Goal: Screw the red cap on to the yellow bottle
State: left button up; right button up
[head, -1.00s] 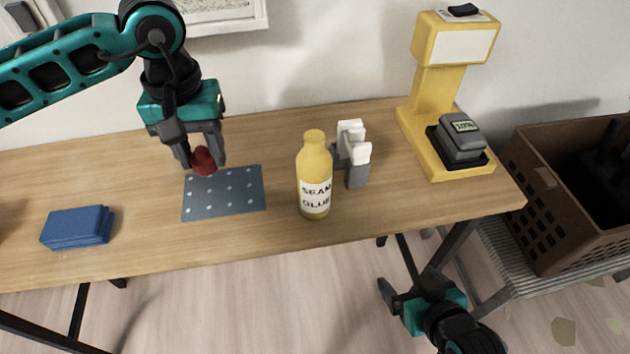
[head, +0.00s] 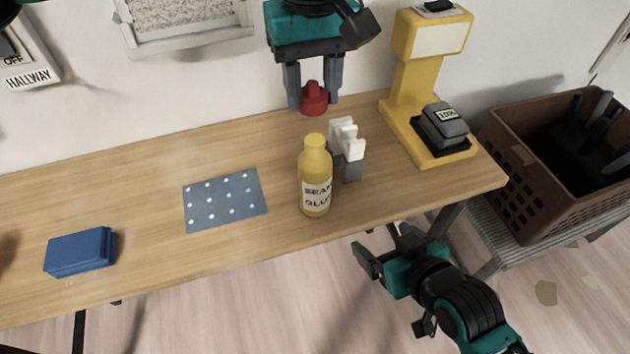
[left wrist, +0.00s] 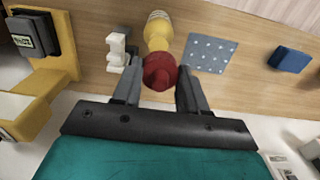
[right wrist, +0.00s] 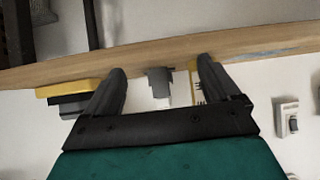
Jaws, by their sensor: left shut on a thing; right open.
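The yellow bottle (head: 315,180), labelled seam glue, stands upright on the table. Its neck is bare, and in the left wrist view the bottle (left wrist: 158,32) shows just beyond the cap. My left gripper (head: 314,98) is shut on the red cap (head: 313,100) and holds it in the air above and behind the bottle, apart from it. The cap (left wrist: 160,72) sits between the fingers in the left wrist view. My right gripper (head: 381,252) is open and empty, low in front of the table's front edge. In the right wrist view its fingers (right wrist: 160,85) are spread.
A grey and white holder (head: 347,150) stands close to the bottle's right. A yellow stand with a grey device (head: 442,130) is at the table's right end. A dotted grey mat (head: 225,201) and a blue block (head: 80,251) lie left. A brown crate (head: 515,185) is beyond the table.

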aim_at(310, 179)
pick_arm(q)
jog(key=shift+d+r, duration=0.1)
jog(key=shift+d, duration=0.05)
pick_arm(e)
jog(key=shift+w+a+r+n+t+y, duration=0.3)
jog(key=shift+a+r+t+y, duration=0.2)
jog(key=shift+a+t+y, duration=0.45)
jog(key=shift+w+a+r+n+t+y, duration=0.15)
jog(key=shift+a+r+n+t+y, duration=0.45)
jog(key=shift+a+y, duration=0.5)
jog(key=shift+w+a+r+n+t+y, duration=0.25)
jog(key=shift+a+r+t+y, duration=0.15)
jog(key=shift+a+t+y, duration=0.65)
jog(key=shift+a, duration=0.1)
jog(key=shift+w, duration=0.1)
jog(key=x, duration=1.2)
jog(key=shift+f, duration=0.15)
jog(key=c, duration=1.5)
pick_arm(q)
jog(key=shift+f, duration=2.5)
